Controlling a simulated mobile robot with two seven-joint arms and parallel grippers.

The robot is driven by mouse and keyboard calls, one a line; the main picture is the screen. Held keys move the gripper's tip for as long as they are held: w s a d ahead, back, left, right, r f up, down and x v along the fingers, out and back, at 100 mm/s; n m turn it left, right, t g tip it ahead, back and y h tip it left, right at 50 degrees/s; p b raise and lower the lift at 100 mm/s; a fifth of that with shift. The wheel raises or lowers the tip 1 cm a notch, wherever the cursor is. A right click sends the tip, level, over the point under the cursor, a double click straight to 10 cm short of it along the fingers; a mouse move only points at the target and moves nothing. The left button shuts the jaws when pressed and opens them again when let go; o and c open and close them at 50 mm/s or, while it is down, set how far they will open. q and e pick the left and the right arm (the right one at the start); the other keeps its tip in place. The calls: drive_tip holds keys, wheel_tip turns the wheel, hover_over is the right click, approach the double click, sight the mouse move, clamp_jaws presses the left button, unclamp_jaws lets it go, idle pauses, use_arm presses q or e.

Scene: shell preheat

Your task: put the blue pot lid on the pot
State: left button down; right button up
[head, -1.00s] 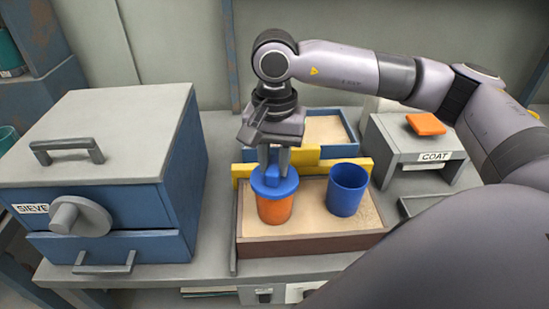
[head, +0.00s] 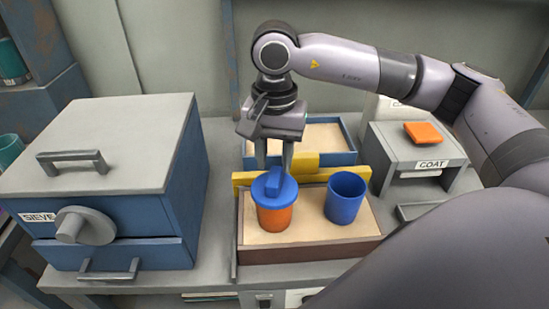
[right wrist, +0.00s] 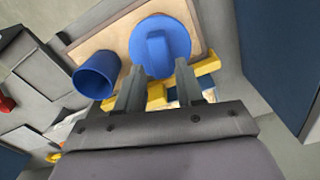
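The blue lid (head: 273,187) with its bar handle sits on top of the orange pot (head: 275,218), which stands in the sand tray at the left. In the right wrist view the lid (right wrist: 178,48) lies just past my fingertips and hides the pot. An open blue pot (head: 345,199) stands apart to the right in the same tray; it also shows in the right wrist view (right wrist: 95,75). My right gripper (head: 274,163) is open and empty, just behind and above the lid handle, its fingers (right wrist: 159,80) spread apart. My left gripper is out of view.
The front sand tray (head: 310,251) has a brown wall, with a yellow barrier (head: 335,172) behind it. A blue-rimmed sand tray (head: 351,157) lies farther back. The SIEVE box (head: 115,150) stands left. The COAT stand (head: 400,149) at right bears an orange block (head: 423,133).

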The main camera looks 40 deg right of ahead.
sight(275, 176)
wheel_tip(275, 176, up, 7)
drive_tip(key=p, duration=0.4)
drive_tip(key=shift+r, duration=0.15)
drive_tip(key=shift+s, duration=0.1)
idle(0.7)
